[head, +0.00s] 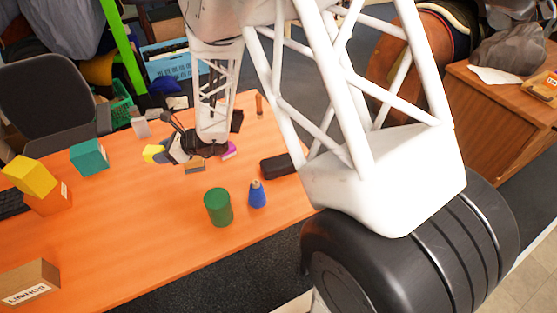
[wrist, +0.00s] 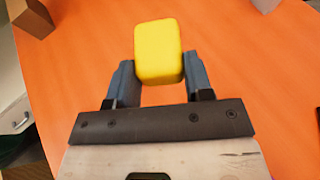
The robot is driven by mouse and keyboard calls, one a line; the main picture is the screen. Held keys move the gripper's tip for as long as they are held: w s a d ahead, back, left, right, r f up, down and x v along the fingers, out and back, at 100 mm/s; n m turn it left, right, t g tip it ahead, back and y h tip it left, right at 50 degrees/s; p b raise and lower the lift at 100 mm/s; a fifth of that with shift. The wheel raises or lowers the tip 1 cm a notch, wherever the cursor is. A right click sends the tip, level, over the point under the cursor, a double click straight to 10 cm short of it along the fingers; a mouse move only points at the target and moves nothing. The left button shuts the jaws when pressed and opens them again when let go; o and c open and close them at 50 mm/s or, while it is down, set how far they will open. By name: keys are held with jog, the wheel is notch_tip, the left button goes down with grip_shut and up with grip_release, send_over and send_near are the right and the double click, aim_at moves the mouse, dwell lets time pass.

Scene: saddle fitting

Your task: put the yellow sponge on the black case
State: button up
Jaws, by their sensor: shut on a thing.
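The yellow sponge (wrist: 158,48) is a rounded block between the two fingers of my gripper (wrist: 160,66) in the wrist view, with both fingers against its sides. In the head view the sponge (head: 153,153) shows small at the left of my gripper (head: 170,149), over the far part of the orange table. How high it is above the table I cannot tell. The black case (head: 278,167) is a dark rounded oblong lying on the table, to the right of my gripper and apart from it. The case is not in the wrist view.
Between gripper and table front stand a green cylinder (head: 218,207) and a blue cone-shaped thing (head: 257,194). A magenta thing (head: 229,149) lies close right of the gripper. A teal box (head: 89,157), a yellow block (head: 29,175) on an orange box, and a cardboard box (head: 30,281) stand left.

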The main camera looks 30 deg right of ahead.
jog(key=s+d+m+t+h, duration=0.2)
jog(key=s+d, duration=0.3)
jog(key=d, duration=0.6)
jog(key=s+d+r+m+t+h, duration=0.1)
jog(key=s+d, duration=0.4)
jog(key=d, duration=0.7)
jog(key=s+d+r+m+t+h, duration=0.1)
jog(key=s+d+m+t+h, duration=0.1)
jog(key=d, duration=1)
jog(key=shift+s+d+m+t+h, duration=0.25)
jog(key=shift+s+m+h, duration=0.45)
jog(key=shift+s+m, duration=0.8)
jog(key=shift+s+a+n, duration=0.1)
jog(key=shift+s+n, duration=0.2)
jog(key=shift+n, duration=0.1)
send_over(289, 165)
jog(key=shift+f, duration=2.25)
jog(key=shift+f, duration=1.75)
jog(key=shift+f, duration=0.1)
jog(key=o, duration=0.9)
